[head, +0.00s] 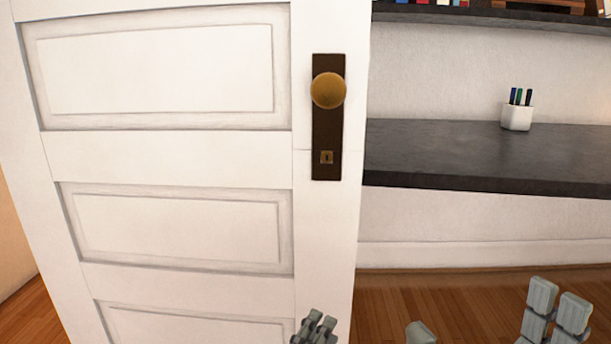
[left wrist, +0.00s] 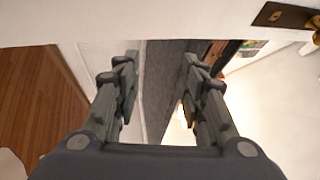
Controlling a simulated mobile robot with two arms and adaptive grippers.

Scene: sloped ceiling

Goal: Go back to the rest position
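My left gripper (head: 315,328) shows as grey finger parts at the bottom edge of the head view, in front of the door's lower right part. In the left wrist view its two fingers (left wrist: 160,90) stand apart with nothing between them, so it is open and empty. Grey finger parts of my right gripper (head: 556,312) show at the bottom right of the head view. The rest of it is cut off, and I cannot tell whether it is open.
A white panelled door (head: 170,160) fills the left, with a brass knob (head: 327,90) on a dark plate. Right of its edge is a dark shelf (head: 470,155) with a white pen cup (head: 517,117). Wooden floor (head: 440,300) lies below.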

